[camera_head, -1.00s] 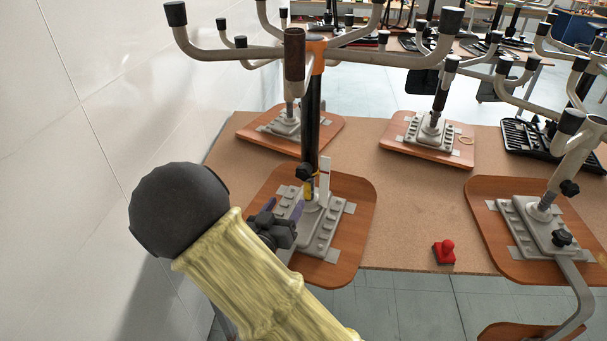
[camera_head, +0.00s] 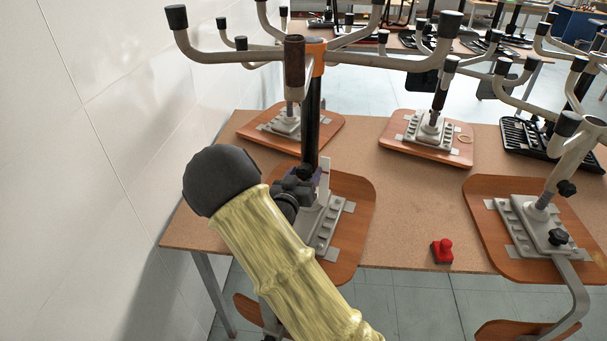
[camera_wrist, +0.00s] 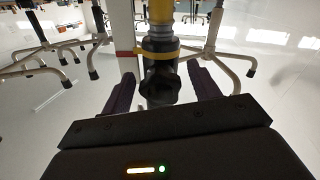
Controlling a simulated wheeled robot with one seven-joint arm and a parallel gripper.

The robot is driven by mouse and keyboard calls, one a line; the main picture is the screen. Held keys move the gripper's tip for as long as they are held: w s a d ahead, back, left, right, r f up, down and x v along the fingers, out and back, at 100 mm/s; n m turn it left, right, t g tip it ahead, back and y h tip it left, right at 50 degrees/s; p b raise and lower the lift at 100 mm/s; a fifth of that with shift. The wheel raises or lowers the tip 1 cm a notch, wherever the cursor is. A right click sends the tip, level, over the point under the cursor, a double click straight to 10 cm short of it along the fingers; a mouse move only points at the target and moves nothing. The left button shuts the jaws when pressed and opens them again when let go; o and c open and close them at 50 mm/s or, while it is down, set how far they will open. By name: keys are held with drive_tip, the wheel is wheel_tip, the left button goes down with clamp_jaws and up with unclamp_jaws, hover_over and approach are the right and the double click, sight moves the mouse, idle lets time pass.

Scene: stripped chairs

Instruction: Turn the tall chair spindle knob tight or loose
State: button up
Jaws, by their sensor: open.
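The tall chair's black spindle (camera_head: 312,110) stands upright from a grey base plate on an upturned wooden seat (camera_head: 352,200). Its dark lobed knob (camera_wrist: 160,84) shows in the wrist view, below a yellow band on the spindle. My gripper (camera_wrist: 159,80) is open, with one purple finger on each side of the knob and visible gaps between. In the head view my gripper (camera_head: 308,176) is beside the lower spindle, where my arm and gripper cover much of the knob area.
The upturned chairs lie on a brown table (camera_head: 400,220). A red object (camera_head: 442,252) sits near the front edge. Another chair with black knobs (camera_head: 558,237) lies at right. A white wall (camera_head: 110,130) is close at left. Chair legs spread above the spindle.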

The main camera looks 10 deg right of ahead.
drive_tip(key=c, duration=1)
drive_tip(key=shift+f+b, duration=0.1)
drive_tip(key=shift+b, duration=0.25)
drive_tip(key=shift+f+m+b, duration=0.15)
drive_tip(key=shift+m+b, duration=0.65)
drive_tip(key=shift+b, duration=0.05)
drive_tip(key=shift+r+m+b, duration=0.25)
drive_tip(key=shift+m+b, duration=0.45)
drive_tip(key=shift+a, duration=0.1)
drive_tip(key=o, duration=1)
